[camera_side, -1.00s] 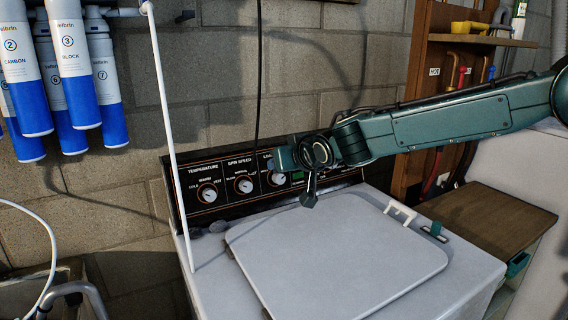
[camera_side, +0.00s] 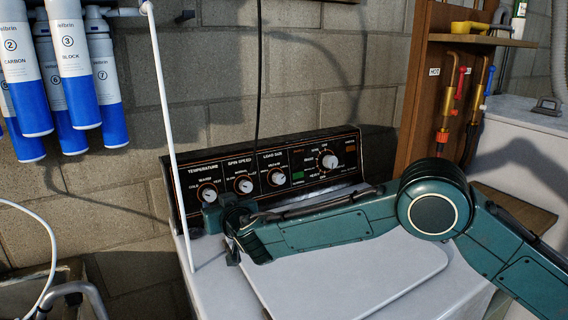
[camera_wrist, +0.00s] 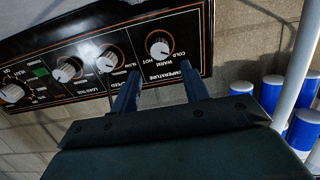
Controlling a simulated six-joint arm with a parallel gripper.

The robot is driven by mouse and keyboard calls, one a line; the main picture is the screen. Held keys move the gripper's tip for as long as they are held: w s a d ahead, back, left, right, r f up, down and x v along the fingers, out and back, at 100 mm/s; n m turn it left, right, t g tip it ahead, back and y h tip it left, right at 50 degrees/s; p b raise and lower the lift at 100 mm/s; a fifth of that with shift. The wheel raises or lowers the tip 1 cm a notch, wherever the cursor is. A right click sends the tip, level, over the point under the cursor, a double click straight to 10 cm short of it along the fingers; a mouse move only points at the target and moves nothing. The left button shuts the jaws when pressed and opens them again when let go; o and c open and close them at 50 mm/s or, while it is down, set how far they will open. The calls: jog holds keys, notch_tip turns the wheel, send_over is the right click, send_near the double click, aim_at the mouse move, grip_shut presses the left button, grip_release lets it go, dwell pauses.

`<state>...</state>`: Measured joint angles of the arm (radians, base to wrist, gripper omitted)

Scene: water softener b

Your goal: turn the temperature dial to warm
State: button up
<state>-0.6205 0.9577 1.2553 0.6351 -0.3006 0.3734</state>
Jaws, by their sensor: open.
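The temperature dial (camera_side: 207,193) is a white round knob at the left end of the black control panel. Cold, warm and hot labels surround it. In the wrist view the dial (camera_wrist: 159,48) sits just beyond the gap between my fingers, apart from them. Its setting is too small to read surely. My gripper (camera_wrist: 162,86) is open and empty, with its two fingers pointing toward the panel. In the side view my gripper (camera_side: 220,212) is in front of the panel, low and slightly right of the dial; its fingertips are hard to make out.
The spin speed dial (camera_side: 243,185) and load size dial (camera_side: 277,177) are to the right on the panel. A thin white pipe (camera_side: 168,130) stands close left of the dial. The washer's closed lid (camera_side: 340,275) lies under my arm. Blue-and-white filters (camera_side: 75,70) hang at left.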

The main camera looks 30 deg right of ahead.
aim_at(211, 196)
jog(key=shift+w+f, duration=0.1)
jog(key=shift+w, duration=0.1)
jog(key=shift+x, duration=4.2)
jog(key=c, duration=0.6)
